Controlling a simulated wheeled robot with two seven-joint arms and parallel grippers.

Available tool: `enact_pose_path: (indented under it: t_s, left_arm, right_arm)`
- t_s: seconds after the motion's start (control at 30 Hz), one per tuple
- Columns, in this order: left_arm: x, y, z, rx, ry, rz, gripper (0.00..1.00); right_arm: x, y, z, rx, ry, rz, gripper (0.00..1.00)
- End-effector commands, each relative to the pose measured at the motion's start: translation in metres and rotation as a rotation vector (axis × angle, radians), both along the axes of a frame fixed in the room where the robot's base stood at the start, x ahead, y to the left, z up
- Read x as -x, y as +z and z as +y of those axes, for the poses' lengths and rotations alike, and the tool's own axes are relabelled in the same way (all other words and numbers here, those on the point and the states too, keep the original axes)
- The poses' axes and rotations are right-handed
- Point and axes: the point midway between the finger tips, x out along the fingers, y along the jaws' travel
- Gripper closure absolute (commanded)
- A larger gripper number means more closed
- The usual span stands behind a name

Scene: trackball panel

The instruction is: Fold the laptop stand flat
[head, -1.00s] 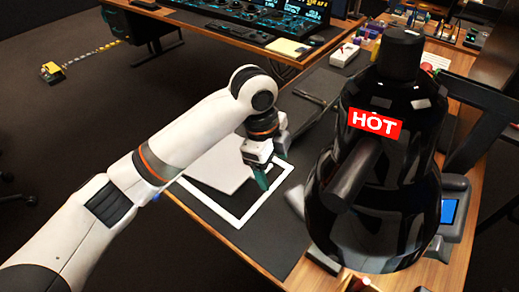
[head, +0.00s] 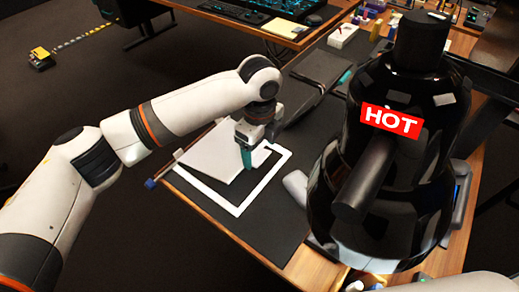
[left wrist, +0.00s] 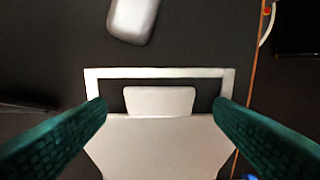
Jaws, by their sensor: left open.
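The laptop stand is a white frame (head: 216,208) lying on the dark desk mat, with a pale plate (head: 212,152) that looks tilted up from it. In the left wrist view the plate (left wrist: 160,146) has a smaller lip (left wrist: 160,101) at its far edge, inside the frame (left wrist: 160,72). My left gripper (head: 251,152) is open at the plate's right edge. In the left wrist view its green fingers (left wrist: 160,107) stand apart on either side of the plate, with nothing gripped. I cannot tell whether they touch it. My right gripper is not in view.
A large glossy black vessel with a red HOT label (head: 391,121) stands close on the right and hides part of the desk. A rounded grey object (left wrist: 133,17) lies beyond the frame. A keyboard (head: 255,18) is at the back. The dark mat (head: 265,235) is bare in front.

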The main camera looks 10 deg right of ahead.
Motion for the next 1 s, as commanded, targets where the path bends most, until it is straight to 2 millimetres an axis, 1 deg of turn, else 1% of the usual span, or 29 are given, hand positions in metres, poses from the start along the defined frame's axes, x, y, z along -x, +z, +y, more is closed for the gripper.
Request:
enact_pose_path:
  t_s: [0.03, 0.1, 0.2, 0.47, 0.57, 0.6, 0.83, 0.87, 0.97, 1.0]
  left_arm:
    - [0.0, -0.006, 0.0, -0.001, 0.0, 0.001, 0.24]
    - [0.0, -0.011, 0.0, -0.001, 0.0, -0.001, 0.24]
    - [0.0, -0.015, 0.0, 0.0, 0.0, -0.001, 0.24]
    - [0.0, -0.017, 0.0, 0.001, 0.0, -0.002, 0.24]
    - [0.0, -0.017, 0.0, 0.0, 0.0, -0.001, 0.38]
    - [0.0, -0.016, 0.0, 0.0, 0.0, -0.001, 0.45]
    - [0.0, -0.016, 0.0, 0.0, 0.0, -0.001, 0.83]
    - [0.0, -0.016, 0.0, 0.0, 0.0, -0.001, 0.86]
    - [0.001, -0.019, -0.001, 0.0, 0.0, 0.001, 0.86]
    - [0.003, -0.023, -0.002, 0.001, 0.0, 0.004, 0.87]
  right_arm:
    - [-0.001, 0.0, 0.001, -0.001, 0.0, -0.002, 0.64]
    - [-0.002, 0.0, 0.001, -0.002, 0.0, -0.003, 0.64]
    - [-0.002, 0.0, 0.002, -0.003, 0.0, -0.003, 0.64]
    - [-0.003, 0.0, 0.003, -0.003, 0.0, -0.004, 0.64]
    - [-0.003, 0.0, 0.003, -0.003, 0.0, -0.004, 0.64]
    - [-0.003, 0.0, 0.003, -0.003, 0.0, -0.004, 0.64]
    - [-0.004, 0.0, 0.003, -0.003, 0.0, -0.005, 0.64]
    - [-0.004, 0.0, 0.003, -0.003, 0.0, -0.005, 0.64]
    - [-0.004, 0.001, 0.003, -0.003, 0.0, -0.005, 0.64]
    - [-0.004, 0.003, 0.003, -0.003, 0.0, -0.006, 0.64]
